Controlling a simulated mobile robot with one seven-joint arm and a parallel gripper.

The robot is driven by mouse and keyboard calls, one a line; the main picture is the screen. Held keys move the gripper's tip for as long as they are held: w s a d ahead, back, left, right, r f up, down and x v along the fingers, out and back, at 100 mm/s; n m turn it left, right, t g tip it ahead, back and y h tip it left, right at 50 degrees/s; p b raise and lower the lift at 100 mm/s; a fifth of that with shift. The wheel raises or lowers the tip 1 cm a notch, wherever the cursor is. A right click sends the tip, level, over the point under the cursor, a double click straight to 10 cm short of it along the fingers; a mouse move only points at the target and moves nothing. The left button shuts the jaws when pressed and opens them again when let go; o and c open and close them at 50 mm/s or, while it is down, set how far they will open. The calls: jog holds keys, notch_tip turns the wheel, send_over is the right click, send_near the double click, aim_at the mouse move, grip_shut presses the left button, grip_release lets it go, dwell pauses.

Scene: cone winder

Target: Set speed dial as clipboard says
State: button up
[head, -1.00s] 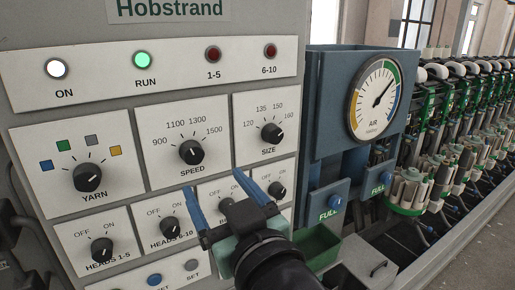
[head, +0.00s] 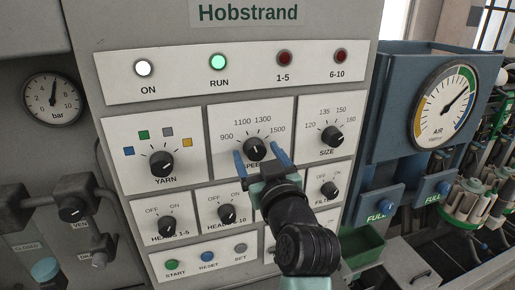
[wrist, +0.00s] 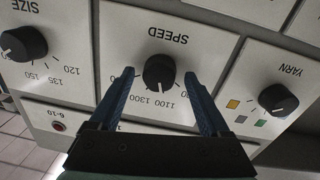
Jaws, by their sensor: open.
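The black speed dial (head: 255,148) is in the middle of the panel's dial row, with marks 900, 1100, 1300 and 1500. In the wrist view the speed dial (wrist: 159,71) appears upside down, and its light pointer line seems to lie between 1100 and 1300. My gripper (head: 258,156) is open, with its blue fingers pointing at the panel. In the wrist view my gripper (wrist: 158,75) has one finger on each side of the dial, with gaps and no visible contact. Depth is hard to tell. No clipboard is in view.
The yarn dial (head: 162,163) and size dial (head: 332,135) flank it. The heads dials (head: 227,213) and several buttons sit below. The run lamp (head: 218,63) glows green. A blue air gauge box (head: 405,110) stands to the right, and pipework (head: 60,205) to the left.

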jog(key=shift+w, duration=0.2)
grip_shut()
dwell(0.4)
jog(key=shift+m, duration=0.3)
jog(key=m+p, duration=0.1)
jog(key=m, duration=0.2)
jog(key=shift+r, duration=0.1)
jog(key=shift+m+p, duration=0.65)
jog(key=shift+m, duration=1.35)
